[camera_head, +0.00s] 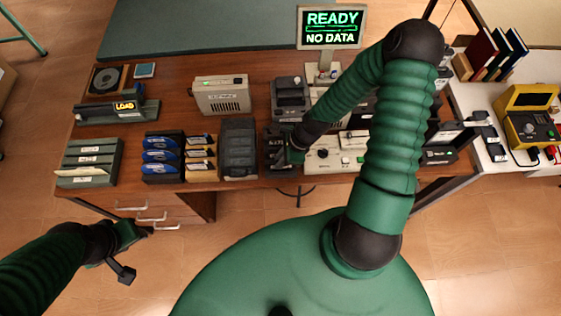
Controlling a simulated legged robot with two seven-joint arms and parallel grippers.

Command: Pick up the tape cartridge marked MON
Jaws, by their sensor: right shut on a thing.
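My right gripper (292,152) reaches down to the desk's front middle. It is shut on a dark block (275,140) that looks like a tape cartridge; the hand and forearm hide much of it. A small pale mark shows on this block, but I cannot read MON there.
On the wooden desk (225,63) are a LOAD unit (117,111), a drawer stack (90,163), blue-and-white packs (162,158), a beige box (221,95) and a control panel (330,158). A READY / NO DATA screen (331,27) stands behind. A side table at right holds a yellow device (528,118).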

